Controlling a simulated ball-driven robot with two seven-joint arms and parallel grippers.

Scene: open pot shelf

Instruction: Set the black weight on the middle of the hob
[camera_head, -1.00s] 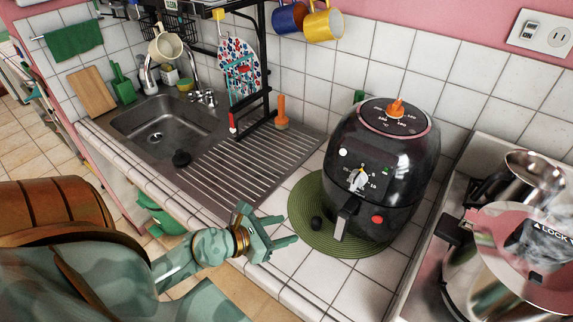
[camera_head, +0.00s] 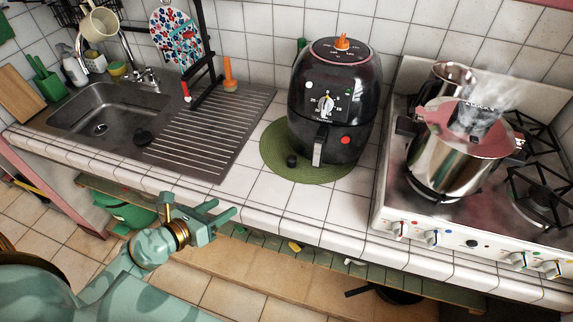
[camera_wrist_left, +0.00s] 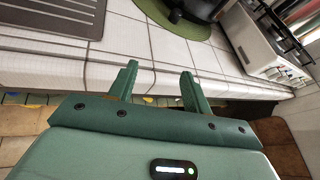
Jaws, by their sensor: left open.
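A small black knob-like object, which looks like the black weight (camera_head: 291,161), sits on the front left of the round green mat (camera_head: 313,176), beside the air fryer. It also shows at the top of the left wrist view (camera_wrist_left: 175,16). The hob (camera_head: 398,185) is at the right of the head view; a steel pot covers much of its left side and its middle is partly hidden. My left gripper (camera_head: 224,208) is open and empty, in front of the counter edge, left of and nearer than the weight. Its two fingers (camera_wrist_left: 158,82) point toward the counter. My right gripper is out of view.
A black air fryer (camera_head: 334,100) stands on the mat. A steaming steel pot (camera_head: 445,165) with a pink lid is on the hob, with another pan (camera_head: 453,74) behind it. The counter tiles (camera_head: 262,195) left of the mat are clear. The sink (camera_head: 85,112) is at left.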

